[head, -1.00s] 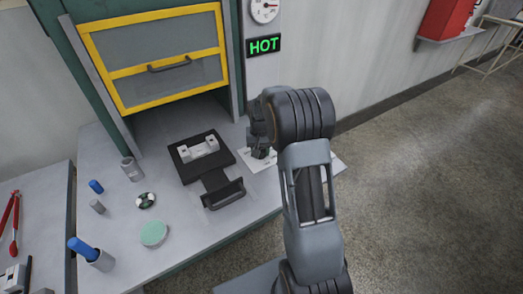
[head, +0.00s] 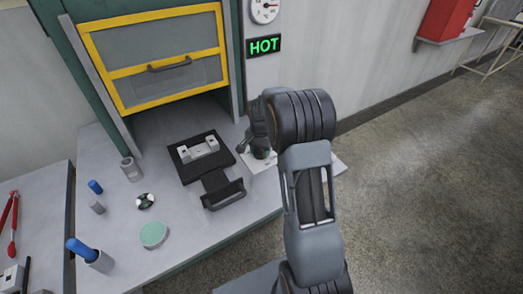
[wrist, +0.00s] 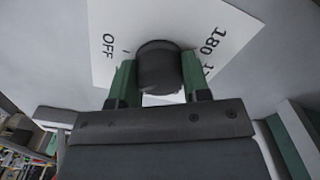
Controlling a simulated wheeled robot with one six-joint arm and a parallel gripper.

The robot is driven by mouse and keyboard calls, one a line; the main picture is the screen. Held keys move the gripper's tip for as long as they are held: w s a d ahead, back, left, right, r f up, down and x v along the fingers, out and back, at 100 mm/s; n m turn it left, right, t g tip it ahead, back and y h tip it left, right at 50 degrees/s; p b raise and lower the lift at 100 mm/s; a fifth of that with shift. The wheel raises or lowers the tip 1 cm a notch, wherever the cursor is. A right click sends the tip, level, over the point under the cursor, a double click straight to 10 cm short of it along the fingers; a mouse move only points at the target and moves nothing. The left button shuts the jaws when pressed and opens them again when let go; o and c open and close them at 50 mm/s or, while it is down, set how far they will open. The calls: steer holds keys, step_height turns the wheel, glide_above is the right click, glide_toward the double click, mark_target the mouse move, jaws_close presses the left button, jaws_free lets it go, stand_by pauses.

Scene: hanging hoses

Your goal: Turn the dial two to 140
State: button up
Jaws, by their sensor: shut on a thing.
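The dial is a dark round knob (wrist: 158,68) on a white plate (wrist: 110,20) marked OFF on the left and 180 on the right in the wrist view. My gripper (wrist: 158,80) is shut on the knob, with a green finger on each side. The knob's pointer and the 140 mark cannot be made out. In the head view my gripper (head: 262,150) is over the white plate (head: 262,165) at the bench's right, and my arm hides most of the knob.
A black tray (head: 188,176) with a handle and a pale grey block lies just left of my gripper. A yellow-framed door (head: 155,55) stands raised behind, beside a lit HOT sign (head: 263,45) and a round gauge (head: 264,10). Small cylinders and a green disc (head: 154,234) lie further left.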

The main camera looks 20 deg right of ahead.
steer(key=shift+w+d+r, duration=0.1)
steer(key=shift+w+r, duration=0.1)
steer(key=o, duration=0.9)
steer(key=shift+f, duration=0.15)
steer(key=shift+o, duration=0.2)
steer(key=shift+s, duration=0.1)
step_height(320, 180, up, 14)
steer(key=shift+f, duration=0.1)
stand_by(0.3)
